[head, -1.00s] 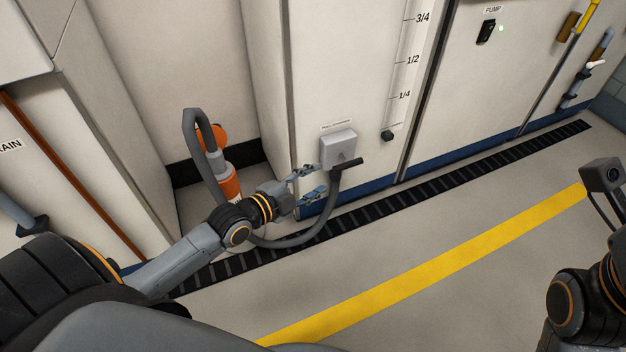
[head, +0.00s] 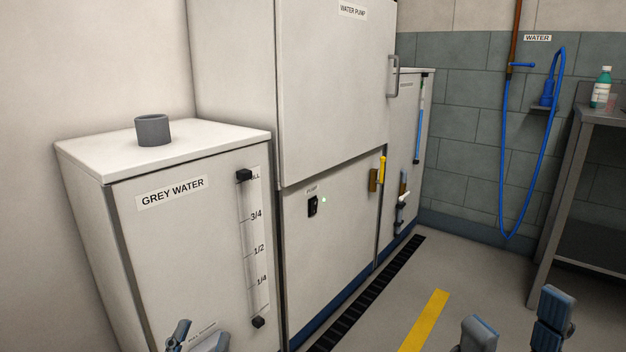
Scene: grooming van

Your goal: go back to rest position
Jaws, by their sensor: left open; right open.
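Only the fingers of my two grippers show, at the bottom edge of the head view. My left gripper (head: 194,338) is open and empty, in front of the lower part of the grey water tank (head: 165,250). It partly covers a small label there. My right gripper (head: 517,322) is open and empty, with its two fingers wide apart, seen over the floor at the lower right. The rest of both arms is out of view.
A tall water pump cabinet (head: 330,95) stands beside the tank, with a black switch (head: 313,206). A steel table (head: 602,116) stands right, near a blue hose (head: 545,170). Floor with a yellow stripe (head: 425,320) is clear.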

